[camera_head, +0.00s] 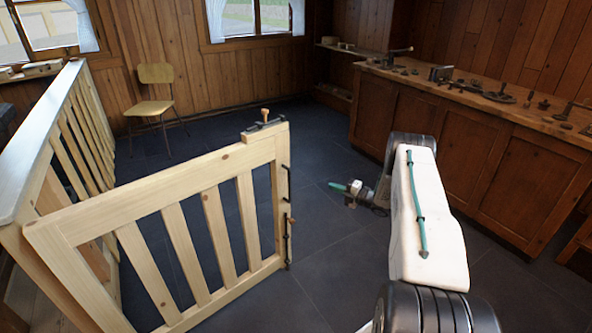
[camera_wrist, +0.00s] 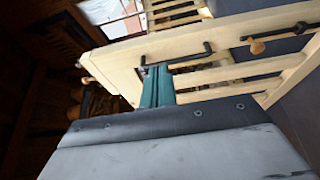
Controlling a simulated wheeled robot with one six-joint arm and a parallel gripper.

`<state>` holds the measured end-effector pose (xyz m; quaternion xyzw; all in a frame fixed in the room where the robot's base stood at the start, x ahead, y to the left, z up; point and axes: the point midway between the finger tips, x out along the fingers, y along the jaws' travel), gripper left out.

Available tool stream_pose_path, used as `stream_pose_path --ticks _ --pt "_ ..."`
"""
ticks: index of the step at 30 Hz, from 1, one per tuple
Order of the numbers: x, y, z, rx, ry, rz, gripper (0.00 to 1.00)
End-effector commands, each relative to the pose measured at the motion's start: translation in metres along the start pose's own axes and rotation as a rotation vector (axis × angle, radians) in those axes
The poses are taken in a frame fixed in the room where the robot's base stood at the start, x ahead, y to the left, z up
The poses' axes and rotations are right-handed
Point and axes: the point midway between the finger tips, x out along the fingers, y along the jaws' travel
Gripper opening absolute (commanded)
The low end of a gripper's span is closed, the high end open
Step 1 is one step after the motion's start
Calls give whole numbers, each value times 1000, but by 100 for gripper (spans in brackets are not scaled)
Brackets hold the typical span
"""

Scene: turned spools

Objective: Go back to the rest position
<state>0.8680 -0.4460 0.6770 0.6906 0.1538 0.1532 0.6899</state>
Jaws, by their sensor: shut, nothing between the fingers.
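My white arm reaches forward on the right of the head view. My gripper (camera_head: 346,188), with teal fingers, points left toward the wooden gate (camera_head: 200,209) and is apart from it. The fingers are shut and empty. In the wrist view my gripper (camera_wrist: 158,85) shows as teal fingers with the pale gate (camera_wrist: 122,68) behind them. The gate stands swung out from the railing, with a black latch and a small wooden knob (camera_head: 264,114) at its free upper corner.
A light wooden railing (camera_head: 62,125) runs along the left. A chair (camera_head: 156,90) stands by the back wall. A workbench (camera_head: 470,100) with several metal tools lines the right wall. Dark tiled floor (camera_head: 330,245) is clear between gate and bench.

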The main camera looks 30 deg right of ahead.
Motion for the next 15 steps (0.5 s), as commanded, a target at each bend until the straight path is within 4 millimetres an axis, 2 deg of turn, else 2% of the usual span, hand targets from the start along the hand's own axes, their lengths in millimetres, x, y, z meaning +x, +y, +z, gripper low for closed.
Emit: stream_pose_path --ticks 8,11,15 --pt "-2 -3 3 30 -10 -16 0" --pt "-4 -20 16 96 -80 -92 0" --pt "-23 -72 28 292 -280 -263 0"
